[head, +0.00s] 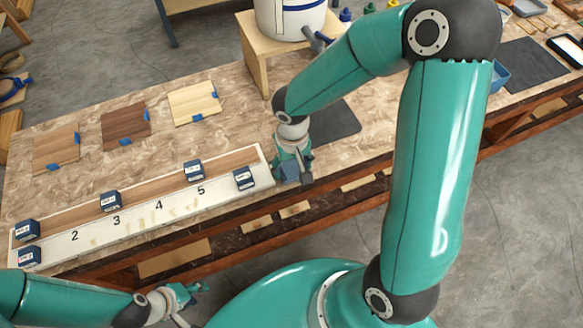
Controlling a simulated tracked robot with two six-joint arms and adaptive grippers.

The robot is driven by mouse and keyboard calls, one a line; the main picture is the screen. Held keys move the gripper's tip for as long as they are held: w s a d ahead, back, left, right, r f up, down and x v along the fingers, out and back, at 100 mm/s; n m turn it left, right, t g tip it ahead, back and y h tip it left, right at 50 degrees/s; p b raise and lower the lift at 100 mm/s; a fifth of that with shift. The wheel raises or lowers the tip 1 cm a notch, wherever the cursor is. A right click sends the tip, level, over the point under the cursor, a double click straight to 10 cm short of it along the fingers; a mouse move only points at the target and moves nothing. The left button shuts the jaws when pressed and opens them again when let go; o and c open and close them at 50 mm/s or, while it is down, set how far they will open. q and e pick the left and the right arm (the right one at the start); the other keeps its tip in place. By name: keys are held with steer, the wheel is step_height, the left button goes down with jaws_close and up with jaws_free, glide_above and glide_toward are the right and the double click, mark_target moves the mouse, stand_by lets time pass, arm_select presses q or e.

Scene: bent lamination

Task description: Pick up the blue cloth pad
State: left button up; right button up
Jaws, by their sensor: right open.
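A small blue-grey patch, which looks like the blue cloth pad (288,173), shows at the fingers of my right gripper (293,177), by the right end of the long white tray. Most of it is hidden by the gripper. My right gripper points down at the table with its jaws open around or just above the patch; I cannot tell if they touch it. My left gripper (192,303) is low in the picture, in front of the table, with its fingers apart and nothing seen between them.
The long numbered tray (160,222) holds a wood strip and several dark blue blocks. Three wood samples (126,125) with blue tape lie behind it. A dark mat (338,124) lies beyond my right gripper. A white bucket (290,18) stands on a wooden stand (258,62) behind.

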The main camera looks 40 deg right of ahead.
mark_target(292, 167)
steer(key=shift+f, duration=0.3)
steer(key=c, duration=0.6)
steer(key=shift+r, duration=0.2)
step_height(292, 167, up, 20)
steer(key=shift+f, duration=0.1)
steer(key=shift+o, duration=1.3)
steer(key=c, duration=0.3)
steer(key=shift+f, duration=0.15)
